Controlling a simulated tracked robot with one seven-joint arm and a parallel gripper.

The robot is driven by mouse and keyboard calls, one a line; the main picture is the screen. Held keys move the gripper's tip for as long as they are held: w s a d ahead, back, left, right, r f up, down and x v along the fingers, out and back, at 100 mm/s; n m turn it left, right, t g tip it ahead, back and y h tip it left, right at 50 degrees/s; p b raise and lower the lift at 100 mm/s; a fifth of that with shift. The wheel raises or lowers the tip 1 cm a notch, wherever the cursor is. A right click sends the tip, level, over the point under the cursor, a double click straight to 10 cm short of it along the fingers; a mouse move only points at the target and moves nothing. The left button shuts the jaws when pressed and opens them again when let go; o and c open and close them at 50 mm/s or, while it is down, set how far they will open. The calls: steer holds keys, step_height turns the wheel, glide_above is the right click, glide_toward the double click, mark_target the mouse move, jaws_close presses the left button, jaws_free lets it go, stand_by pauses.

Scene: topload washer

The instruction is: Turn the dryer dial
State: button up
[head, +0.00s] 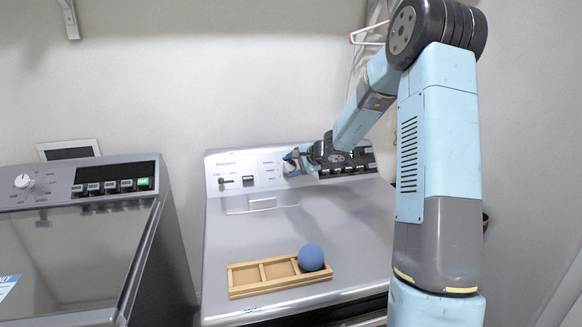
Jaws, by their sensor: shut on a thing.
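The dryer (225,215) is the grey machine in the middle of the head view, with a light control panel (235,160) along its back. My gripper (291,164) reaches in from the right to the middle of this panel. Its fingers are shut on the dryer dial, which is mostly hidden behind them. How far the dial is turned cannot be seen.
A blue ball (311,257) rests in a divided wooden tray (262,292) on the dryer top. A slider (226,181) and black buttons flank my gripper. Walls stand behind and at the right.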

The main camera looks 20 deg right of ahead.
steer(key=shift+f+m+t, duration=0.1)
steer(key=shift+m+t, duration=0.6)
steer(key=shift+m, duration=0.9)
steer(key=o, duration=1)
steer(key=v, duration=1.4)
steer(key=shift+s+a+f, duration=0.1)
steer(key=shift+s+f, duration=0.05)
steer(key=shift+f, duration=0.1)
